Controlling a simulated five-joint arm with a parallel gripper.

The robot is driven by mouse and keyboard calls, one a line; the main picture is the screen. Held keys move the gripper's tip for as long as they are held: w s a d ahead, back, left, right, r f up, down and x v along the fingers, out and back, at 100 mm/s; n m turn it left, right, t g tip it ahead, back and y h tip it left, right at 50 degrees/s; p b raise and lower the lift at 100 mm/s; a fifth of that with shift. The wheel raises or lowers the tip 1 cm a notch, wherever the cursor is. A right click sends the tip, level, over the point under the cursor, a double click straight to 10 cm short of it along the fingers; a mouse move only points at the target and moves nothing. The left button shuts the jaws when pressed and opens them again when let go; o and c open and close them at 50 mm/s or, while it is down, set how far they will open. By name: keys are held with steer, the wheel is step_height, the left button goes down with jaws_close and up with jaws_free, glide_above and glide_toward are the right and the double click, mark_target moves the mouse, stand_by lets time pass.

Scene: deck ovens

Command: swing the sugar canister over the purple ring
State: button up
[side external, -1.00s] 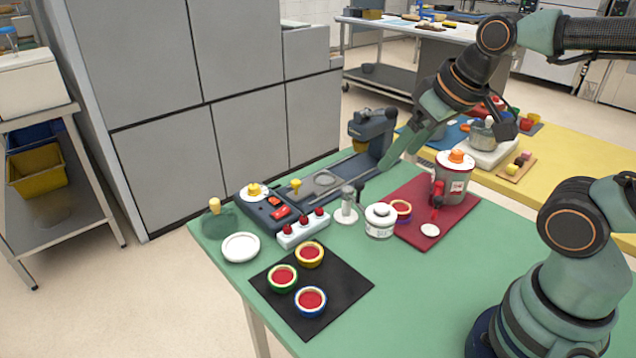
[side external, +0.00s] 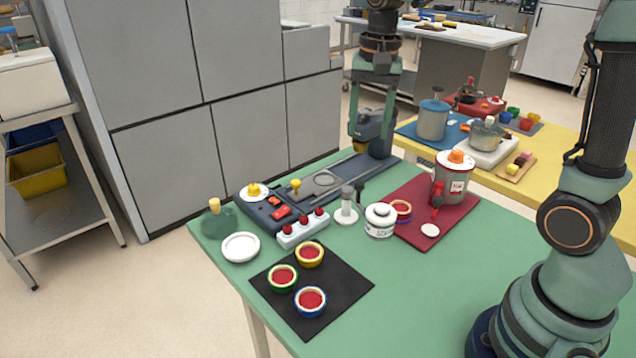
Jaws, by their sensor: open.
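A small white lidded canister with a dark label (side external: 380,221) stands on the green table; I cannot read whether it says sugar. A small bowl with a purplish rim (side external: 402,210) stands just behind it to the right, on the red mat; it is the only purple ring I make out. My gripper (side external: 371,122) is open and points down at the back of the table. Its fingers overlap the yellow-and-dark head (side external: 369,130) of the blue-grey machine; I cannot tell whether they touch it.
The machine's long base (side external: 330,182) runs along the table's back left. A white block with red knobs (side external: 303,230) and a white plunger stand (side external: 346,210) lie in front. Several red-filled bowls sit on a black mat (side external: 345,290).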

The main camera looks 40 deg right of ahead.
mark_target(360, 183)
steer(key=shift+m+g, duration=0.4)
steer(key=shift+m, duration=0.5)
steer(key=f, duration=0.4)
steer(key=w+f, duration=0.1)
steer(key=f, duration=0.8)
steer(key=shift+w+d+f, duration=0.2)
steer(key=shift+w+d, duration=0.1)
steer(key=shift+d, duration=0.1)
jaws_close()
steer(key=shift+r, duration=0.1)
